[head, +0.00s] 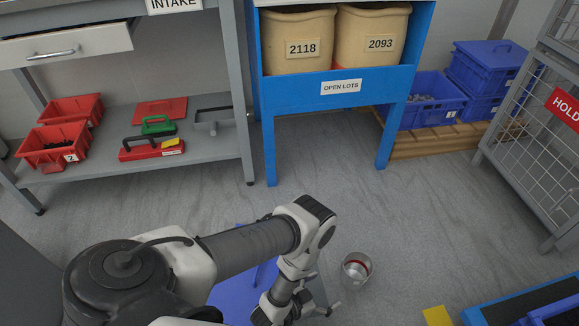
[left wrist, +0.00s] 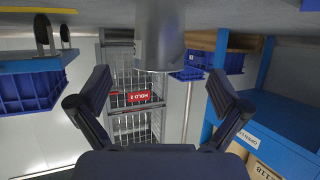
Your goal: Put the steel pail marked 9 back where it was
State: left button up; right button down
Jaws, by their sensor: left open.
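A small steel pail (head: 352,284) stands upright on the floor in the head view, just right of my left gripper (head: 324,302). A reddish band shows inside its rim. In the left wrist view, which is upside down, the pail (left wrist: 160,38) is a plain grey cylinder at the top middle. It lies ahead of the open fingers of my left gripper (left wrist: 161,80), with nothing held between them. No number on the pail can be read. My right gripper is not in view.
The blue OPEN LOTS stand (head: 295,93) and grey INTAKE shelf (head: 215,158) are at the back. A HOLD cage (head: 530,120) is at right. A blue object (head: 235,295) is partly behind my arm. A yellow patch (head: 437,316) lies at front right. Mid-floor is clear.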

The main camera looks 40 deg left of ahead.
pick_arm(q)
jog(key=s+a+r+n+g+y, duration=0.1)
jog(key=s+a+r+g, duration=0.2)
jog(key=s+r+g, duration=0.3)
jog(key=s+a+r+n+g+y, duration=0.2)
jog(key=s+a+r+g, duration=0.1)
jog(key=s+r+g, duration=0.4)
jog(key=s, duration=0.2)
jog(key=shift+s+a+r, duration=0.2)
jog(key=shift+s+r, duration=0.15)
jog(key=shift+r, duration=0.05)
